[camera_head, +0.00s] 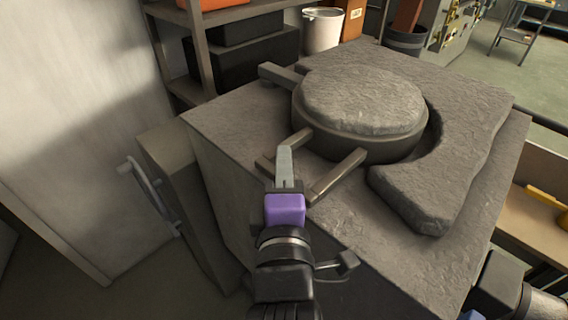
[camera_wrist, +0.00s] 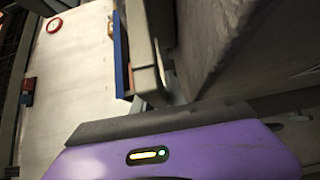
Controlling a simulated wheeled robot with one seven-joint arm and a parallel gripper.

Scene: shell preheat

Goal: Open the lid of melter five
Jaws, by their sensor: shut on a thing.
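The round lid (camera_head: 362,98) of the melter has a rough grey top and a darker side wall. It sits level in the curved cut-out of a rough slab on the melter body (camera_head: 235,125); any gap beneath it is hidden. A bar handle (camera_head: 338,176) sticks out from the lid's near side. My gripper (camera_head: 284,163) is at the handle's left part and shut on it, with the purple wrist part below. The fingers hide part of the handle. In the wrist view the purple gripper body (camera_wrist: 190,148) fills the bottom, and the grip itself is unclear.
A curved stone slab (camera_head: 440,190) lies right of the lid. A shelf (camera_head: 200,45) and a white bucket (camera_head: 322,30) stand behind. Open floor shows at the far right.

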